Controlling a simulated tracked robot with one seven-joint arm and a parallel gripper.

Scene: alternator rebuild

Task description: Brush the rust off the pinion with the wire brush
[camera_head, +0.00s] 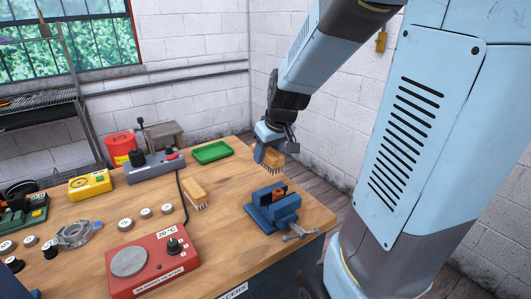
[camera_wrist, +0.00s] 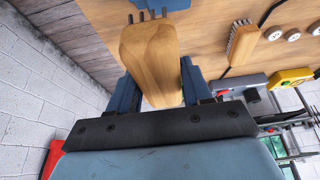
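My gripper (camera_head: 270,152) is shut on a wooden-backed brush (camera_head: 273,160) and holds it in the air above the far right part of the bench, bristles down. In the wrist view the brush's pale wooden block (camera_wrist: 150,55) sits between the two blue fingers of my gripper (camera_wrist: 156,80). A blue vise (camera_head: 287,212) stands on the bench below and slightly right of the brush. A small dark and rust-orange part, apparently the pinion (camera_head: 279,191), is at its jaws. The brush is apart from it. Whether the bristles are wire is too small to tell.
A second wooden brush (camera_head: 195,194) lies on the bench (camera_head: 225,225); it also shows in the wrist view (camera_wrist: 243,42). A red heater (camera_head: 150,265), a green tray (camera_head: 212,152), a yellow box (camera_head: 90,185) and several small round parts stand around. The bench's right edge is close to the vise.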

